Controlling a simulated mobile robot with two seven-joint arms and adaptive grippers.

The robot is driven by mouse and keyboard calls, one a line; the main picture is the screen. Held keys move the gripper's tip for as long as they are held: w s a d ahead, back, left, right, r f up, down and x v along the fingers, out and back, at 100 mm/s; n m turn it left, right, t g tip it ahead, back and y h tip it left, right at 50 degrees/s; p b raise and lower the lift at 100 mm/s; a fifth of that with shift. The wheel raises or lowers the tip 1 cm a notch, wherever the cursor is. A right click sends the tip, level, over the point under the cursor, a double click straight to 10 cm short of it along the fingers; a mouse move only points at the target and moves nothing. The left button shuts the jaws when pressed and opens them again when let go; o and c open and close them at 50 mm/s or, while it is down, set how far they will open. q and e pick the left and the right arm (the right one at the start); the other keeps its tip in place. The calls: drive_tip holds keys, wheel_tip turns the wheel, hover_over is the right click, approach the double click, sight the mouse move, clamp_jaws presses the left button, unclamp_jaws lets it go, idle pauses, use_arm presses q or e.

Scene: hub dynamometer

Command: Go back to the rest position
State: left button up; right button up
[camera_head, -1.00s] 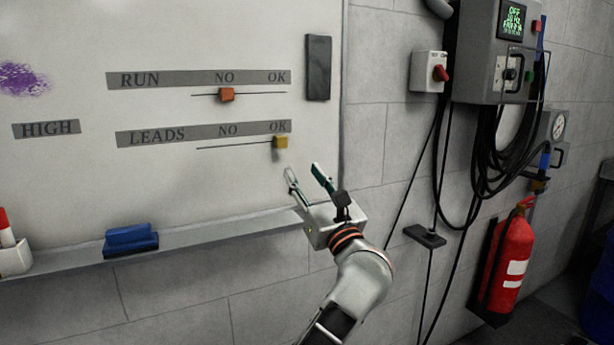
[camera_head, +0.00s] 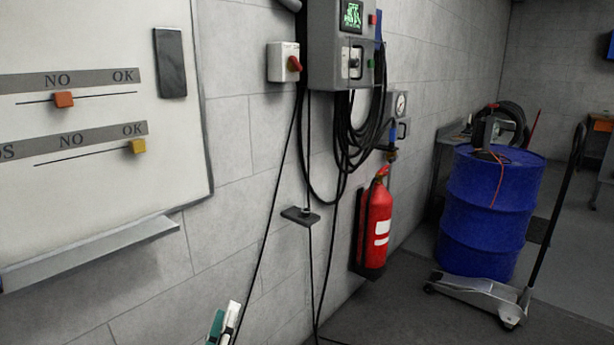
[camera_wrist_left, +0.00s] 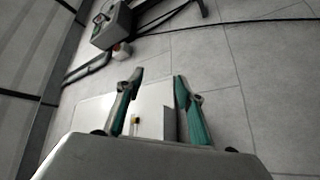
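Only the green and pale fingertips of my left gripper (camera_head: 224,323) show at the bottom edge of the head view, low in front of the wall. In the left wrist view, the left gripper (camera_wrist_left: 158,76) has its two green-sided fingers spread apart. Nothing is held between them; the wall and whiteboard (camera_wrist_left: 152,103) show behind. In the head view the whiteboard (camera_head: 90,195) is at the left, clear of the gripper. Its orange slider (camera_head: 63,99) sits near NO and its yellow slider (camera_head: 137,146) sits under OK. My right gripper is not in view.
Grey control box (camera_head: 338,45), red-knobbed switch (camera_head: 283,62) and hanging black cables (camera_head: 350,150) are on the wall. A red fire extinguisher (camera_head: 377,225), blue drum (camera_head: 485,215) and floor trolley (camera_head: 485,296) stand to the right. The front floor is clear.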

use_arm(q)
drive_tip(key=s+a+f+m+g, duration=0.1)
drive_tip(key=s+f+m+g, duration=0.4)
drive_tip(key=s+f, duration=0.7)
drive_tip(key=s+a+f+m+g+p, duration=0.1)
drive_tip(key=s+a+f+m+g, duration=0.1)
drive_tip(key=s+f+m+g, duration=0.4)
drive_tip(key=s+f+m, duration=0.2)
drive_tip(key=s+f, duration=0.3)
drive_tip(key=f, duration=0.5)
drive_tip(key=shift+s+f, duration=0.35)
